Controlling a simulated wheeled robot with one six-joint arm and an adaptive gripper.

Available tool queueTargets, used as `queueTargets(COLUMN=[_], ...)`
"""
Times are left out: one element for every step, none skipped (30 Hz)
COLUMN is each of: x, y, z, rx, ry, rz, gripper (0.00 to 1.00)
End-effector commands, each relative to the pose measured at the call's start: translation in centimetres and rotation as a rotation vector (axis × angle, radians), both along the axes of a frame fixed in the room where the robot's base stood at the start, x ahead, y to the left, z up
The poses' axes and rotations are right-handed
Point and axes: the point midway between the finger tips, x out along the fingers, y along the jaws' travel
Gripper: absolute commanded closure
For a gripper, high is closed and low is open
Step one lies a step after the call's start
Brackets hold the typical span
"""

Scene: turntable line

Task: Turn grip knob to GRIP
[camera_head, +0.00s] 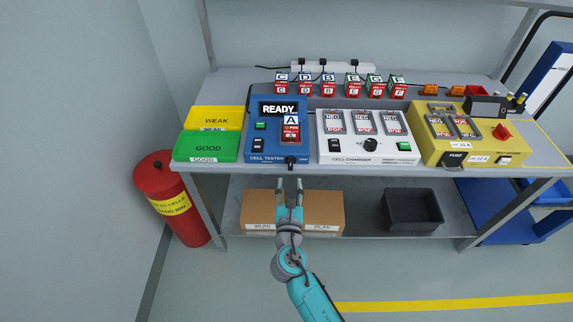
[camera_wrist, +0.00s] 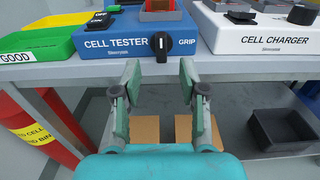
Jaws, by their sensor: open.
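The grip knob (camera_wrist: 161,45) is a black knob with a white line on the front face of the blue cell tester (camera_wrist: 112,41). The word GRIP is printed to its right, and the white line looks about upright. In the head view the knob (camera_head: 291,161) is at the tester's lower right corner, and the tester's screen reads READY. A red and white cell marked A (camera_head: 291,121) stands in the tester. My gripper (camera_wrist: 160,70) is open and empty, in front of and slightly below the knob, apart from it. In the head view my gripper (camera_head: 289,181) is at the bench's front edge.
The white cell charger (camera_head: 366,147) stands right of the tester, and a yellow fuse unit (camera_head: 472,147) beyond it. Green (camera_head: 209,146) and yellow (camera_head: 216,117) trays are at left. A cardboard box (camera_head: 327,207) and a dark bin (camera_head: 412,221) sit on the lower shelf.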

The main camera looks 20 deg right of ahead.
Motion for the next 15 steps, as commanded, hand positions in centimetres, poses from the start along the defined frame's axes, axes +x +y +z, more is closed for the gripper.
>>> queueTargets(x=[1.0, 1.5, 2.2, 2.7, 3.2, 3.9, 4.4, 4.8, 5.4, 5.8, 6.2, 6.6, 6.9, 7.1, 7.4], y=[-0.4, -0.6, -0.8, -1.0, -1.2, -1.3, -1.5, -1.6, -1.9, -2.0, -2.1, -2.2, -2.3, -2.4, -2.5], z=[0.1, 0.1, 0.1, 0.1, 0.1, 0.1, 0.1, 0.1, 0.1, 0.1, 0.1, 0.0, 0.0, 0.0, 0.0], rx=[0.002, 0.003, 0.003, 0.003, 0.002, 0.002, 0.002, 0.003, 0.003, 0.003, 0.004, 0.004, 0.004, 0.004, 0.004], ry=[-0.002, -0.002, -0.002, -0.002, -0.002, -0.002, -0.002, -0.002, -0.001, -0.001, -0.001, -0.001, -0.001, -0.001, 0.0], rz=[-0.003, -0.003, -0.003, -0.002, -0.002, -0.002, -0.002, -0.002, -0.001, -0.001, -0.001, -0.001, -0.001, 0.0, 0.0], gripper=[0.57, 0.57, 0.57, 0.57, 0.57, 0.57, 0.57, 0.57, 0.57, 0.57, 0.57, 0.57, 0.57, 0.57, 0.57])
